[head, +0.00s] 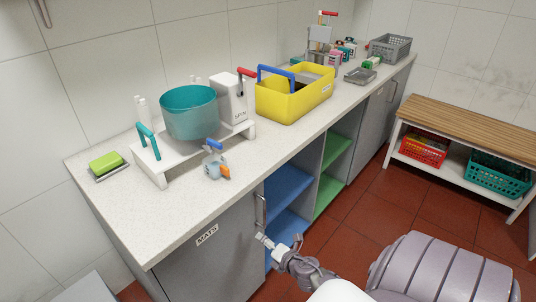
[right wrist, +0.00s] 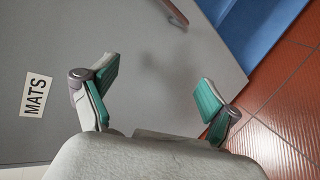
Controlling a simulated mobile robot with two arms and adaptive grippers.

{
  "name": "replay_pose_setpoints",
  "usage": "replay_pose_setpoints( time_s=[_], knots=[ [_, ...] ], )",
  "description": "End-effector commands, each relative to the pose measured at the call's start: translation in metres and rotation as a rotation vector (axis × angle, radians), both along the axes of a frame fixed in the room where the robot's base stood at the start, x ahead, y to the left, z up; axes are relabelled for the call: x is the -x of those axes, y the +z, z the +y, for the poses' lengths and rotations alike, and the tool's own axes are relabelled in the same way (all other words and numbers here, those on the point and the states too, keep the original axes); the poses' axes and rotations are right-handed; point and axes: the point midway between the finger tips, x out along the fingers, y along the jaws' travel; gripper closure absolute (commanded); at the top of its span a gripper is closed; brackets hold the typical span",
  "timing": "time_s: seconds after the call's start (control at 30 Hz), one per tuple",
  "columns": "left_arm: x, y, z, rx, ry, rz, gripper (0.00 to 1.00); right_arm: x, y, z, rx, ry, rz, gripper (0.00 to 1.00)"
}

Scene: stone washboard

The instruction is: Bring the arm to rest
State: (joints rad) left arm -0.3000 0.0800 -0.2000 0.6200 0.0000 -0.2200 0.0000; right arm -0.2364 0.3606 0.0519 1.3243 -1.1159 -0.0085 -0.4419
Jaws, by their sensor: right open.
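My right gripper (head: 270,244) shows at the bottom of the head view, in front of the counter and below its top. In the right wrist view the gripper (right wrist: 157,88) has its two green-padded fingers wide apart with nothing between them. Beyond the fingers is the grey cabinet door (head: 212,267) with the MATS label (right wrist: 35,95). A gap to the door seems to remain, but its size is hard to tell. My left gripper is out of view.
The counter (head: 235,205) carries a teal pot (head: 189,112) on a white stand, a small light-blue item (head: 213,167), a green sponge (head: 106,162) and a yellow caddy (head: 292,98). A bench (head: 475,128) with baskets stands right. Red floor (head: 375,205) between is clear.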

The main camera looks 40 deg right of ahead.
Motion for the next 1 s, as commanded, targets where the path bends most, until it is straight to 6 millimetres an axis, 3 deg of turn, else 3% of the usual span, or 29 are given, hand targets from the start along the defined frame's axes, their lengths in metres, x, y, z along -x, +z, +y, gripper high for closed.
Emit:
replay_pose_setpoints(
  time_s=[0.67, 0.77, 0.87, 1.0],
  knots=[
    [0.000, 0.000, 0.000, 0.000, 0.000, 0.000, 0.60, 0.003, -0.005, 0.001, -0.017, -0.010, 0.007, 0.12],
    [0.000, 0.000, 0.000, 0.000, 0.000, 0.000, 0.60, 0.016, -0.027, 0.006, -0.090, -0.054, 0.041, 0.12],
    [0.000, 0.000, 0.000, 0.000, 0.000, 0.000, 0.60, 0.045, -0.070, 0.018, -0.246, -0.162, 0.111, 0.12],
    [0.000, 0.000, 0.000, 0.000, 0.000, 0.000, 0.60, 0.113, -0.146, 0.048, -0.521, -0.399, 0.250, 0.12]
  ],
)
